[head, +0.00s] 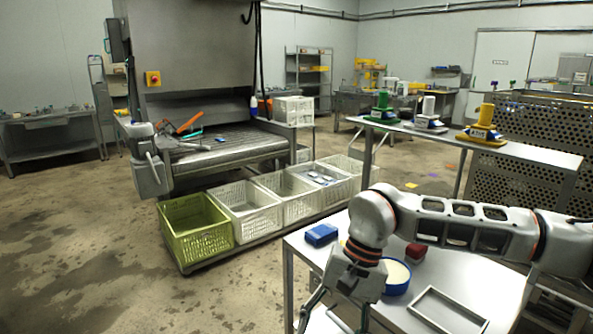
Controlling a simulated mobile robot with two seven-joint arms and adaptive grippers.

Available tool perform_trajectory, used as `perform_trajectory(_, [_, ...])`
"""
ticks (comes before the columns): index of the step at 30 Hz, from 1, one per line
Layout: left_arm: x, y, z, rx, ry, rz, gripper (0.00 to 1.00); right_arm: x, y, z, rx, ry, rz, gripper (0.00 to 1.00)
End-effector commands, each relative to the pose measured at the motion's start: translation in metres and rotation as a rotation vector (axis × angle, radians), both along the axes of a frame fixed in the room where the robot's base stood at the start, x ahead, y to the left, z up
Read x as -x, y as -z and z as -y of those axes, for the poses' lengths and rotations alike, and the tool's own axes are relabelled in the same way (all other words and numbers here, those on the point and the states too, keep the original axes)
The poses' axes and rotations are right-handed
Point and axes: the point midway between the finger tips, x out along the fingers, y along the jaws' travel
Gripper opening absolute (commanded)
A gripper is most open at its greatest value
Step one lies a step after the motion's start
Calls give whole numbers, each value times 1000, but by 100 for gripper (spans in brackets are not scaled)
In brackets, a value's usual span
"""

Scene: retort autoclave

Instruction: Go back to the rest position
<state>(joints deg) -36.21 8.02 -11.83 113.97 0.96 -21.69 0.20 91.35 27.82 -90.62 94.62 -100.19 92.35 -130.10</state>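My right arm comes in from the right, over the near steel table (455,285). Its gripper (333,320) points down at the table's front left part. The fingers are spread apart with nothing visible between them, and their tips are at or beyond the bottom edge.
On the near table are a blue block (321,234), a dark red block (416,252), a blue-rimmed round dish (398,272) and a shallow metal frame tray (447,309). A green crate (195,228) and several white crates (245,207) stand behind. The left floor is clear.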

Motion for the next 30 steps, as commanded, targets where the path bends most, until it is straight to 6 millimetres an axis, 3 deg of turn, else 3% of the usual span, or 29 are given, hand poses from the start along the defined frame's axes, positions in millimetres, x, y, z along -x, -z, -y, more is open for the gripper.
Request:
perform_trajectory(3, [-1,-2,0,1,-1,3,40,37,10,-49,-142,73,-147,59])
perform_trajectory(7, [3,-1,0,3,-1,-5,40,78,4,-104,-313,196,-358,59])
perform_trajectory(12, [6,0,0,4,-1,-12,40,113,-25,-159,-510,395,-686,59])
perform_trajectory(15, [6,-1,1,5,-1,-12,40,121,-47,-180,-605,525,-903,59])
perform_trajectory(20, [6,-2,1,7,-1,-11,40,112,-80,-195,-729,745,-1276,59])
perform_trajectory(24, [6,-4,2,8,-1,-10,40,86,-96,-189,-804,944,-1629,59])
perform_trajectory(28, [6,-5,2,9,-1,-10,40,53,-92,-168,-849,1126,-1975,59])
perform_trajectory(30, [6,-5,2,10,-1,-10,40,35,-81,-152,-864,1221,-2169,59])
